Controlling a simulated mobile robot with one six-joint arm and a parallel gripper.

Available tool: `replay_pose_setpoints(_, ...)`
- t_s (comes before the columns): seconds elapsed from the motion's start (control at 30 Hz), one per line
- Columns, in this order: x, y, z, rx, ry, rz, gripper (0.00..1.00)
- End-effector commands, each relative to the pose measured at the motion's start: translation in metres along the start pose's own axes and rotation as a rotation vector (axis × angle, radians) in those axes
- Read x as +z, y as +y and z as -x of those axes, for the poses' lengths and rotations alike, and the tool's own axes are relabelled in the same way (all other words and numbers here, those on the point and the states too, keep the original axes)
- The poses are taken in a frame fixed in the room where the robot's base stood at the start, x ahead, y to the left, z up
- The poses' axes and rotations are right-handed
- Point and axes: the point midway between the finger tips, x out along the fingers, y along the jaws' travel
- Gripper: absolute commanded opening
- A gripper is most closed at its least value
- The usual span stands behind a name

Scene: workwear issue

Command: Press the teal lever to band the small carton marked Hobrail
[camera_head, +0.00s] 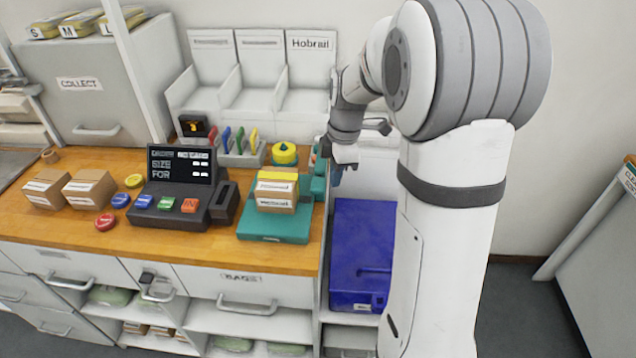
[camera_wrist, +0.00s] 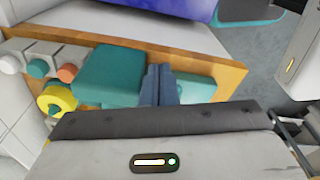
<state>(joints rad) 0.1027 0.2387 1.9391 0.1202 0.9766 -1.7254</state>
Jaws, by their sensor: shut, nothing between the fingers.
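A teal banding machine stands at the right end of the counter, its flat base (camera_head: 272,238) toward the front. A small brown carton (camera_head: 275,207) with a white label and yellow top sits on that base; its print is too small to read. A teal part (camera_head: 318,187), perhaps the lever, rises to the right of the carton. In the wrist view a teal block (camera_wrist: 108,72) lies just left of my fingers and a lighter teal surface (camera_wrist: 197,88) to their right. My gripper (camera_head: 337,178) is shut and empty, pointing down by the machine; contact is unclear. It also shows in the wrist view (camera_wrist: 158,84).
A blue box (camera_head: 360,250) stands right of the counter, below my arm. A yellow roll (camera_head: 284,153) is behind the carton. The order display (camera_head: 181,165) and two cartons (camera_head: 88,188) are left. A panel behind reads Hobrail (camera_head: 310,45).

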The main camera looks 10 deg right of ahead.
Motion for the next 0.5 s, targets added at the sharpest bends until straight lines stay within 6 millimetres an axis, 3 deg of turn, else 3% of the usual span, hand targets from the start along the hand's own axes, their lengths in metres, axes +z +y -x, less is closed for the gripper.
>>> replay_pose_setpoints(0.3, 0.0, 0.001, 0.053, 0.002, -0.001, 0.0, 0.0)
replay_pose_setpoints(0.5, 0.0, 0.001, 0.065, 0.001, -0.001, 0.0, 0.0)
